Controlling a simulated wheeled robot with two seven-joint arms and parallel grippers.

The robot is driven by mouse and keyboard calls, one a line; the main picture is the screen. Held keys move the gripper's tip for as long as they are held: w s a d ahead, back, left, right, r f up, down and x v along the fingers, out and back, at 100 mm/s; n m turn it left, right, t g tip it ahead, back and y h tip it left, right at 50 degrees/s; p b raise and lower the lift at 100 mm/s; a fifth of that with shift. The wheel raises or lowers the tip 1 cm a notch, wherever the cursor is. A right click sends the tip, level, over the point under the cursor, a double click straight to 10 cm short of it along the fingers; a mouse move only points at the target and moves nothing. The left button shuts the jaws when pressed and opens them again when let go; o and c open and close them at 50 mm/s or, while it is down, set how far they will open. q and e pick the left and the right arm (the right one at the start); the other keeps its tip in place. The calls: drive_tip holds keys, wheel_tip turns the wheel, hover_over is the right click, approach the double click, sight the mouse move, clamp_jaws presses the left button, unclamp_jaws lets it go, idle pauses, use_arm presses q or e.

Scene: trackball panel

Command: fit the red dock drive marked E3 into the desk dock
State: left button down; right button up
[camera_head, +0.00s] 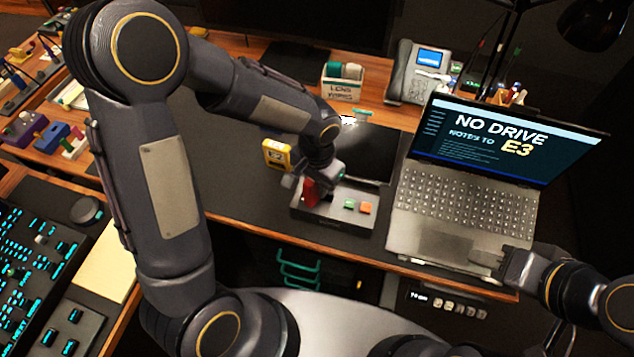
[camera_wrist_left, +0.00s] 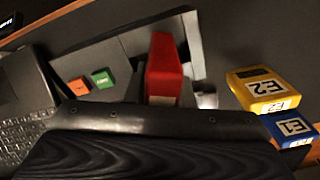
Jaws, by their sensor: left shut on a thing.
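The red drive (camera_head: 311,191) is between the fingers of my left gripper (camera_head: 318,182), over the left part of the desk dock (camera_head: 330,219). The wrist view shows the red drive (camera_wrist_left: 166,68) between the two fingers, its E3 mark not visible. Its lower end is hidden, so I cannot tell whether it sits in a slot. The grey dock has a green button (camera_head: 349,204) and an orange button (camera_head: 366,208). My right gripper (camera_head: 488,260) is by the laptop's front edge; its jaws are unclear.
A yellow drive marked E2 (camera_wrist_left: 262,88) and a blue drive marked E1 (camera_wrist_left: 289,128) stand beside the dock. The open laptop (camera_head: 455,205) reads "NO DRIVE" and "NOTES TO E3". A phone (camera_head: 418,72) and a labelled box (camera_head: 342,84) stand behind.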

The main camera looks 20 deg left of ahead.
use_arm(q)
drive_tip(key=shift+f, duration=0.15)
drive_tip(key=c, duration=1.3)
unclamp_jaws()
drive_tip(key=shift+o, duration=0.2)
wheel_tip(320, 180, up, 12)
drive_tip(key=shift+r, duration=0.2)
drive_tip(key=s+a+r+n+t+h, duration=0.2)
drive_tip(key=s+a+n, duration=0.1)
drive_tip(key=s, duration=0.5)
drive_tip(key=s+a+r+n+t+h, duration=0.1)
drive_tip(key=s+a+r+n+t, duration=0.1)
drive_tip(key=s+a, duration=0.4)
drive_tip(key=shift+s+a+n+t+h, duration=0.2)
drive_tip(key=shift+s+n+t+h, duration=0.2)
drive_tip(key=shift+s+n+t, duration=0.6)
